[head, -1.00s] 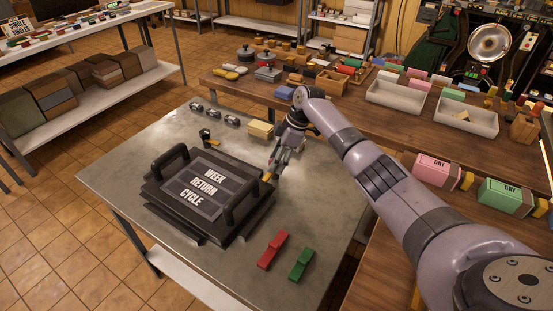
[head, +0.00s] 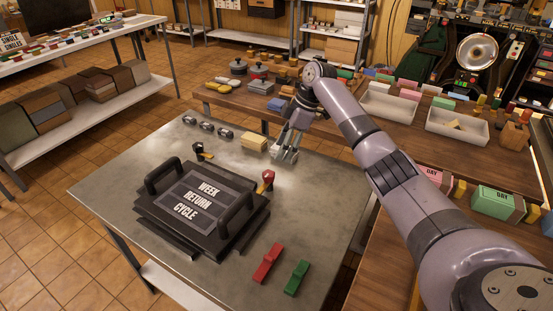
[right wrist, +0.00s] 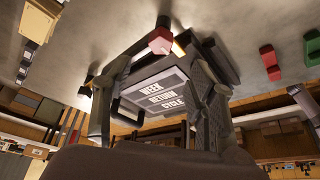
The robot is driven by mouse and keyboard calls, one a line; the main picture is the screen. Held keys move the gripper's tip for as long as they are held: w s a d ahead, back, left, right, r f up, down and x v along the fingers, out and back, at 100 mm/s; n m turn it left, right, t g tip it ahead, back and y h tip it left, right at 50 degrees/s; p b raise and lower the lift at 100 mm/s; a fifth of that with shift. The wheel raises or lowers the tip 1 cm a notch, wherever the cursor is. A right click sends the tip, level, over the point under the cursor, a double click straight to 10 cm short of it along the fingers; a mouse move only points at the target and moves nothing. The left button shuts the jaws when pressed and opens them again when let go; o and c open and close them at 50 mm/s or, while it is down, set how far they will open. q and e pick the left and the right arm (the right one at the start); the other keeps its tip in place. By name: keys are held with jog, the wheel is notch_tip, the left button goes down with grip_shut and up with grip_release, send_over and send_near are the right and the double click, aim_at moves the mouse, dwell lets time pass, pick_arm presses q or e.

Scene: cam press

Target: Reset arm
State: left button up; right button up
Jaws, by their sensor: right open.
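My right gripper (head: 284,154) is open and empty above the grey table's back right part, beyond the black press. The black press (head: 172,225) has two handles and a plate lettered WEEK RETURN CYCLE. A small red-topped lever (head: 267,181) stands at the press's right back corner, apart from the gripper. In the right wrist view, the gripper fingers (right wrist: 155,105) are spread, with the press plate (right wrist: 160,92) and the red knob (right wrist: 160,42) seen between them. My left gripper is not in view.
A red block (head: 267,264) and a green block (head: 297,277) lie at the table's front right. Yellow pads (head: 254,142) and several small dark metal parts (head: 206,126) sit at the back. A wooden bench (head: 340,135) with trays stands behind.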

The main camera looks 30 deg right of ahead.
jog(key=shift+v, duration=0.9)
